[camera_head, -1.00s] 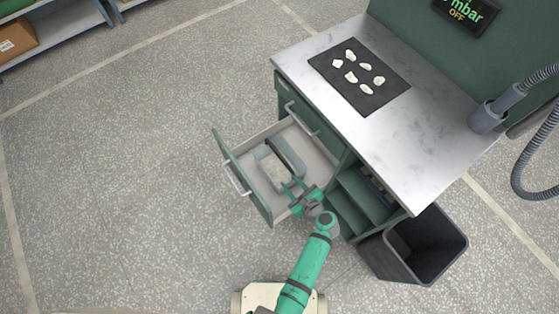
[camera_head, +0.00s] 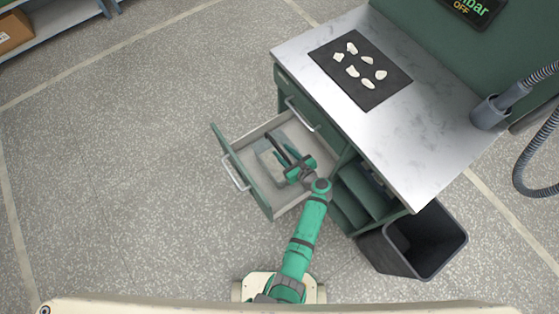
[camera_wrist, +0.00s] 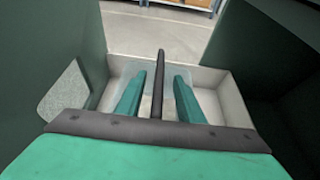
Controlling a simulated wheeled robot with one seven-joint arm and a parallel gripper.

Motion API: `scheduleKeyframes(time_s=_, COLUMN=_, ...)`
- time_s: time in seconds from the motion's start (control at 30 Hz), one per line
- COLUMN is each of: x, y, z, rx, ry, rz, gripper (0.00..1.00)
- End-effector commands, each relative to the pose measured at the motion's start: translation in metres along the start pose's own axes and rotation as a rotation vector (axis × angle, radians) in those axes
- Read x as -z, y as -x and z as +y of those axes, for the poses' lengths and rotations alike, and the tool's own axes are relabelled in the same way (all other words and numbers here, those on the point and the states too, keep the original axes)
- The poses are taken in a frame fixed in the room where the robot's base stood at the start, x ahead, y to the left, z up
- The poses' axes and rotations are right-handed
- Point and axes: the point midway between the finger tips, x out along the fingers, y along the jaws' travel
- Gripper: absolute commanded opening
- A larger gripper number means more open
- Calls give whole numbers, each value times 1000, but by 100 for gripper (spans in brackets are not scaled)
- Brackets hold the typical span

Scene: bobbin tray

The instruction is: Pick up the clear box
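The clear box (camera_head: 268,168) lies in the open drawer (camera_head: 243,167), partly hidden behind my gripper in the head view. In the wrist view a faint see-through shape that looks like the box (camera_wrist: 174,70) shows beyond my fingertips. My gripper (camera_head: 283,156) is over the drawer, its fingers reaching toward the box. In the wrist view the two green fingers of my gripper (camera_wrist: 160,76) are apart. A thin dark upright piece (camera_wrist: 158,90) shows between them, with a gap on each side. I cannot tell whether the fingers touch the box.
The drawer walls and green front surround my gripper closely. The metal worktop (camera_head: 432,127) above holds a black mat (camera_head: 392,88) with several white pieces. A dark bin (camera_head: 412,262) stands at the right. The floor left of the drawer is clear.

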Motion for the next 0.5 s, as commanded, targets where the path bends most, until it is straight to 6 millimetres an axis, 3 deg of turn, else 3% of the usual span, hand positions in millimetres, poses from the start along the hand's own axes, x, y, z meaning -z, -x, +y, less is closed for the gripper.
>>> scheduleKeyframes(time_s=0.2, x=0, y=-28, z=0, rx=1, ry=1, rz=-1, gripper=34)
scheduleKeyframes(time_s=0.5, x=0, y=-33, z=0, rx=2, ry=0, rz=-1, gripper=34)
